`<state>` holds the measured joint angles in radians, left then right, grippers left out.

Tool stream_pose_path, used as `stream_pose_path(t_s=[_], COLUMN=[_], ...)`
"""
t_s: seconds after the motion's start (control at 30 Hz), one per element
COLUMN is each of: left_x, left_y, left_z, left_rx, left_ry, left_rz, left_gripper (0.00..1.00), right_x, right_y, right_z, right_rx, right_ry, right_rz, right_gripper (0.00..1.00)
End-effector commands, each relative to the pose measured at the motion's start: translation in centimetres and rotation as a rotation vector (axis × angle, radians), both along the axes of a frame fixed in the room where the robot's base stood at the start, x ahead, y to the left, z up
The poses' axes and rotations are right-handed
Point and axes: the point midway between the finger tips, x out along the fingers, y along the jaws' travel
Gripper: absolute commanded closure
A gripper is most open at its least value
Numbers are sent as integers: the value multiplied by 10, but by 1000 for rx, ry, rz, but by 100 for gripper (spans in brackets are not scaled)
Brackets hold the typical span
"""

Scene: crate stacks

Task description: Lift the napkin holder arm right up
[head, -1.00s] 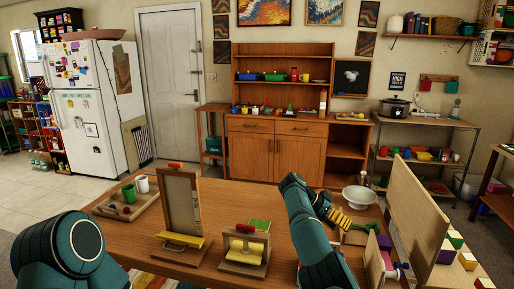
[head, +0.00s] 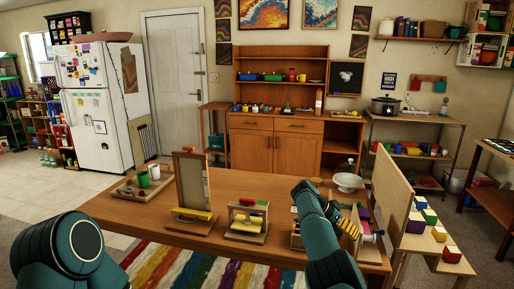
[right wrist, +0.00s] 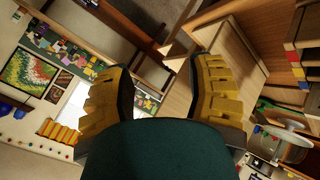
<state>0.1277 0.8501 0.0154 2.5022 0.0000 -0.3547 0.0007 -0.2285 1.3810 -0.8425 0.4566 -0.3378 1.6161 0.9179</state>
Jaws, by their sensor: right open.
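A small wooden holder (head: 235,222) stands near the table's front edge in the head view, with a red bar (head: 248,202) across its top and a yellow piece low in it. I take it as the napkin holder; its bar looks raised above the base. My right gripper (head: 349,230) is to the right of it, apart from it, over the table's right part. In the right wrist view its yellow-padded fingers (right wrist: 165,88) are spread with nothing held between them. The holder cannot be made out there. My left gripper is out of view.
A tall upright wooden board (head: 192,183) stands left of the holder. A tray (head: 125,193) with cups is farther left. A white bowl (head: 347,183) lies behind my right gripper. A large wooden panel (head: 391,192) and colored blocks (head: 417,223) are at right.

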Motion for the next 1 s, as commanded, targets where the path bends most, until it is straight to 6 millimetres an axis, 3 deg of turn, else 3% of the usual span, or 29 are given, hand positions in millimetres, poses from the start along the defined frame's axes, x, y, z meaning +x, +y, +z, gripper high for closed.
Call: stream_pose_path(t_s=[0.1,0.3,0.47,0.6,0.7,0.83,1.0], left_x=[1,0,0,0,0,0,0], left_y=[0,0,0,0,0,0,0], left_z=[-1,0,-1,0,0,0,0], left_rx=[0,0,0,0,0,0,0], left_ry=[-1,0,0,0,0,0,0], left_rz=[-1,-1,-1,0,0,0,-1], left_gripper=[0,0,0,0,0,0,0], right_x=[-6,-28,-64,-103,-135,-178,-238], right_y=[-21,-43,-40,-18,6,44,98], right_z=[-36,-109,-178,-225,-251,-271,-275], right_rx=[88,284,483,647,751,872,995], right_ry=[48,115,141,133,113,74,5], right_rz=[36,131,235,329,396,482,597], right_gripper=[46,46,46,46,46,46,46])
